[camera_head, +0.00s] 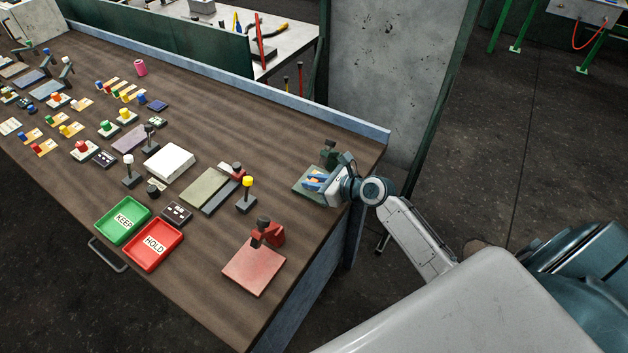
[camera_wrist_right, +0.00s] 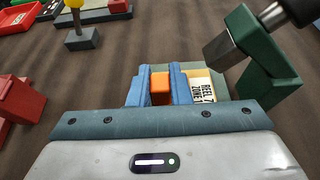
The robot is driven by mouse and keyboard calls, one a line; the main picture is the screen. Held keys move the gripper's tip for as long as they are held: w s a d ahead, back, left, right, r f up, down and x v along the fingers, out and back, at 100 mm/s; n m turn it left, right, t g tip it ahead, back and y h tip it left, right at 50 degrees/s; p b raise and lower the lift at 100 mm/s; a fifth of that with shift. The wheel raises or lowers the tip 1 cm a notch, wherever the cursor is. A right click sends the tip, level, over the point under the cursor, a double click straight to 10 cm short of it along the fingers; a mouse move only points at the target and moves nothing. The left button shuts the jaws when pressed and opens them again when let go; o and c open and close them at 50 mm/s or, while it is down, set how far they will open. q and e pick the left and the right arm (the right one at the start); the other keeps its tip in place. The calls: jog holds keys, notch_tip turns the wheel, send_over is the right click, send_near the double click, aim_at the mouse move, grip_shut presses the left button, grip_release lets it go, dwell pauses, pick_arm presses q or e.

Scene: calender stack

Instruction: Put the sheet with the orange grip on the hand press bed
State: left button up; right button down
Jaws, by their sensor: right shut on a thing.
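My right gripper (camera_head: 314,183) is at the far right end of the bench, over the pale green bed of a dark green hand press (camera_head: 329,153). In the right wrist view, its two blue fingers (camera_wrist_right: 160,88) are shut on the orange grip (camera_wrist_right: 160,84). A cream sheet with black lettering (camera_wrist_right: 204,86) shows beside the right finger. The green bed (camera_head: 299,187) is partly covered by the gripper. Whether the sheet touches the bed is unclear. The dark green press (camera_wrist_right: 262,70) stands close on the right in the wrist view. My left gripper is out of view.
A red press (camera_head: 267,232) with a red plate (camera_head: 252,270) stands nearer the front. A yellow-knobbed post (camera_head: 247,190), a grey-green plate (camera_head: 204,187), green KEEP tray (camera_head: 107,233) and red HOLD tray (camera_head: 136,260) lie left. Bare wood surrounds the green bed's left side.

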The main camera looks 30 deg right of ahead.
jog(key=shift+f, duration=0.25)
jog(key=c, duration=1.3)
grip_release()
jog(key=shift+c, duration=0.2)
jog(key=shift+r, duration=0.1)
jog(key=b+v, duration=0.1)
jog(key=v, duration=1.1)
